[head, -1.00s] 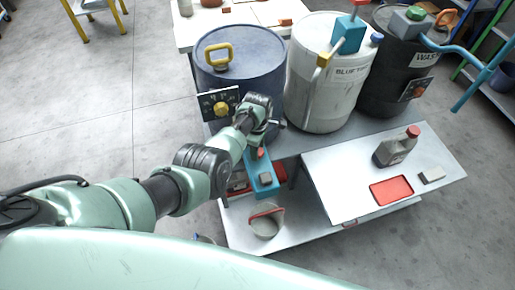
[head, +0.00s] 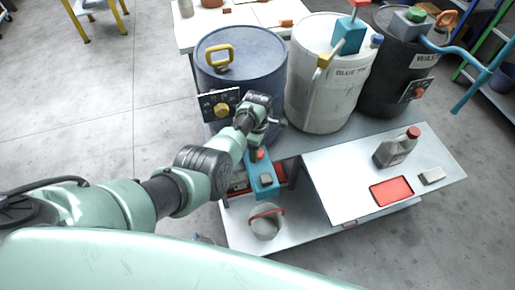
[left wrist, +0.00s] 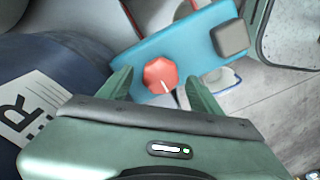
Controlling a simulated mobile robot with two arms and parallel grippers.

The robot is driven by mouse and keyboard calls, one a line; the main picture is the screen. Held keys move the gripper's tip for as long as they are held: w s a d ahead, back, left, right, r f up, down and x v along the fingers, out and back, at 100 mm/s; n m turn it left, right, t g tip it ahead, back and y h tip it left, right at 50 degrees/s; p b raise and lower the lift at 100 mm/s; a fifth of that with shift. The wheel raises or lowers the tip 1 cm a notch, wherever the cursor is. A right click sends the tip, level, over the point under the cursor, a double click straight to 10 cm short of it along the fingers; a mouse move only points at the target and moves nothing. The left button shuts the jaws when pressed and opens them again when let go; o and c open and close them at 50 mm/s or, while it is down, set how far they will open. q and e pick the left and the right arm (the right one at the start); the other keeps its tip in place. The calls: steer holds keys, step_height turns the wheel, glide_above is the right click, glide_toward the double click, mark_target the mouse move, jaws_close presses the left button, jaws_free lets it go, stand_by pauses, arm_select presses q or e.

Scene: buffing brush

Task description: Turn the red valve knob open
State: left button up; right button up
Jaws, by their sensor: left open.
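The red valve knob (left wrist: 160,75) is a faceted disc with a white pointer mark. It sits on a blue box (left wrist: 205,38) that also carries a grey block (left wrist: 230,38). In the left wrist view, my left gripper (left wrist: 157,80) is open, with one green finger on each side of the knob. I see gaps beside the knob; whether a finger touches it I cannot tell. My right gripper is out of view.
A blue drum (head: 240,62) stands close beside my left wrist. A white drum (head: 322,85) and a black drum (head: 385,95) stand to its right. A bucket (head: 266,228) is in front of the box. A bench (head: 345,190) holds a grey jug (head: 396,150) and red tray.

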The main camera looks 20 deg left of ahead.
arm_select(q)
step_height(320, 180, up, 6)
steer(key=shift+f+p, duration=0.15)
steer(key=shift+p, duration=0.7)
steer(key=shift+r, duration=0.7)
